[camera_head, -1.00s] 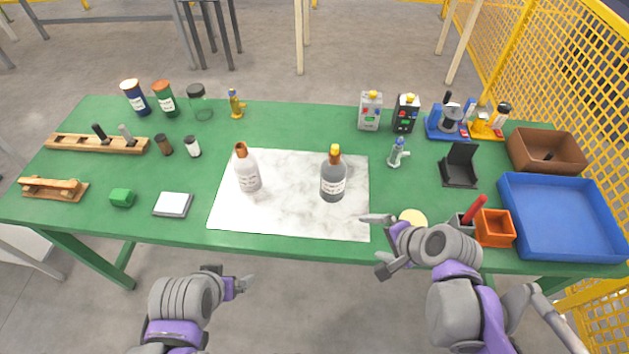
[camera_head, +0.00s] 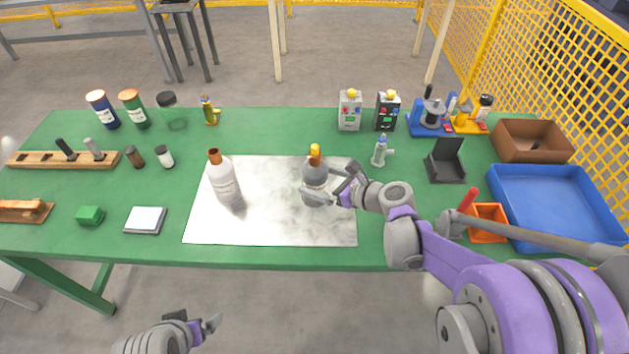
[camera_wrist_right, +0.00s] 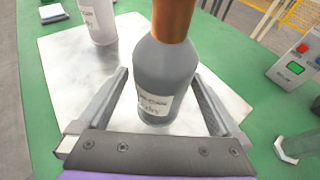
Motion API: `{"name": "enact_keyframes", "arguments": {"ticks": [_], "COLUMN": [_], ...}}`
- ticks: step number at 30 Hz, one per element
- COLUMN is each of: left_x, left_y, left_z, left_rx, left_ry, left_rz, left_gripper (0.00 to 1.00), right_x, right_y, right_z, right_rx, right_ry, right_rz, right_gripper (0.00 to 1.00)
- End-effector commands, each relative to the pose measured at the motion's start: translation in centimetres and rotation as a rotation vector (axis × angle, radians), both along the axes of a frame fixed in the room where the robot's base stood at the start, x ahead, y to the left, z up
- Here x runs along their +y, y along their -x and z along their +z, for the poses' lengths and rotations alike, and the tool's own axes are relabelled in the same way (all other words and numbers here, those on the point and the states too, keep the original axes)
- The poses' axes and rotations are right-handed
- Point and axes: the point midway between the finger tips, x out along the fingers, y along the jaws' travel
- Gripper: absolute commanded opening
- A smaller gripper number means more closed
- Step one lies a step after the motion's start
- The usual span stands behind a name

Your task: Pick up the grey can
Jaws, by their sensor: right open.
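The grey can (camera_head: 314,186) is bottle-shaped, with a pale label and an orange-yellow cap, and stands upright on the white marbled mat (camera_head: 265,225). My right gripper (camera_head: 332,184) is open, with one finger on each side of the can; contact is not clear. My left gripper (camera_head: 204,326) is low in front of the table, away from the can; its jaw opening is unclear.
A white bottle (camera_head: 223,180) with a brown cap stands left of the can on the mat. A small grey spray bottle (camera_head: 379,152) stands to the right. Grey (camera_head: 349,112) and black (camera_head: 386,112) boxes stand behind. A blue tray (camera_head: 555,205) lies far right. The mat's front is clear.

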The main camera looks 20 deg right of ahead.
Motion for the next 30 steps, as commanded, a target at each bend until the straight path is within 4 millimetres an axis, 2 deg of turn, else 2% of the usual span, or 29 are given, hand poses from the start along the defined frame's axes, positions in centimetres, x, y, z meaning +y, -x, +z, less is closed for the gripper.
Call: {"name": "enact_keyframes", "arguments": {"ticks": [9, 18, 20, 30], "left_x": [0.0, 0.0, 0.0, 0.0], "left_y": [0.0, 0.0, 0.0, 0.0], "left_z": [-0.1, -0.1, -0.1, -0.1], "left_rx": [0.000, 0.000, 0.000, 0.000], "left_ry": [0.000, 0.000, 0.000, 0.000], "left_rz": [0.000, 0.000, 0.000, 0.000], "left_gripper": [1.00, 1.00, 1.00, 1.00], "right_x": [2.1, 2.4, 2.4, 2.3], "right_y": [-3.4, -3.8, -3.8, -3.8], "right_z": [-1.8, -2.0, -2.0, -2.0], "right_rx": [-0.001, 0.000, 0.000, -0.001], "right_ry": [0.001, 0.002, 0.002, 0.002], "right_rz": [0.003, 0.001, 0.001, 0.001], "right_gripper": [1.00, 1.00, 0.91, 0.30]}}
